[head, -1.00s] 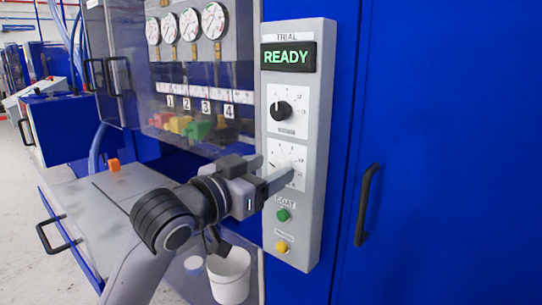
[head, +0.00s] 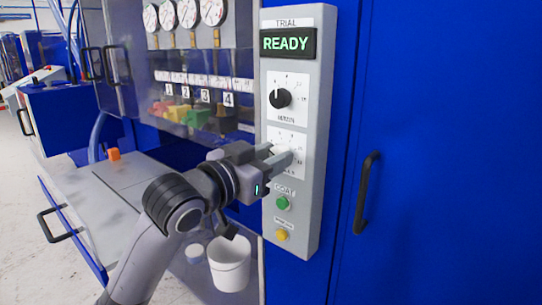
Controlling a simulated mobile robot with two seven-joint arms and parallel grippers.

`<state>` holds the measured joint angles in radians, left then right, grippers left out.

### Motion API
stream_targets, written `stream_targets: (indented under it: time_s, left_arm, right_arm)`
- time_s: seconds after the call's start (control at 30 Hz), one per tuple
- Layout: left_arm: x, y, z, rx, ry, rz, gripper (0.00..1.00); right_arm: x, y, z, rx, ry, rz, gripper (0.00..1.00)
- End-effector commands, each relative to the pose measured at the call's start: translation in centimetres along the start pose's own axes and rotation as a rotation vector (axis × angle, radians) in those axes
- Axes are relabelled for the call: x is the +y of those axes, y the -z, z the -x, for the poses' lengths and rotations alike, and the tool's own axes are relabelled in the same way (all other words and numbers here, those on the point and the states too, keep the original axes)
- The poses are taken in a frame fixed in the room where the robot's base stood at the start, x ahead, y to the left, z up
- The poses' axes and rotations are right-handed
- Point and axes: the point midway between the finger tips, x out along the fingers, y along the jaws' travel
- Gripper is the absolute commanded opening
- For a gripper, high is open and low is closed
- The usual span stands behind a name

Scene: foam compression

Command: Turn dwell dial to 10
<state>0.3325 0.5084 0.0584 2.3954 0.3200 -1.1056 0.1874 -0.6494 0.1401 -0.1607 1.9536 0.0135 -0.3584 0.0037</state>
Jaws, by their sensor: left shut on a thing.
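The grey control panel (head: 315,130) carries two dials. The lower dial plate (head: 298,170) is partly covered by my left gripper (head: 281,156), and its label is mostly hidden. My left gripper is shut on this dial's knob, which the fingers hide, so I cannot read its setting. The upper dial (head: 280,98) has a black knob with a white mark pointing up and slightly left. The display (head: 287,43) reads READY. My right gripper is not in view.
A green button (head: 283,203) and a yellow button (head: 281,235) sit below the dials. A black door handle (head: 367,192) stands out at the right. A white bucket (head: 230,265) is below my left arm. Gauges (head: 187,13) are at upper left.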

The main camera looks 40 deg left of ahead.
Motion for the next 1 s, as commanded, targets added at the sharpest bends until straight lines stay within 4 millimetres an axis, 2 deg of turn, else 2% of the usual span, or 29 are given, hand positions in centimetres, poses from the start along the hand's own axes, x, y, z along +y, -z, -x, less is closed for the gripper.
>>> stream_targets:
  time_s: [0.27, 1.0]
  left_arm:
    - [0.0, 0.2, 0.0, -0.002, 0.0, -0.16, 0.05]
    - [0.1, 0.2, 0.0, -0.001, -0.002, -0.855, 0.05]
  right_arm:
    - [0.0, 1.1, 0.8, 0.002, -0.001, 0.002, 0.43]
    - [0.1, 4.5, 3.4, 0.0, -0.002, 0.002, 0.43]
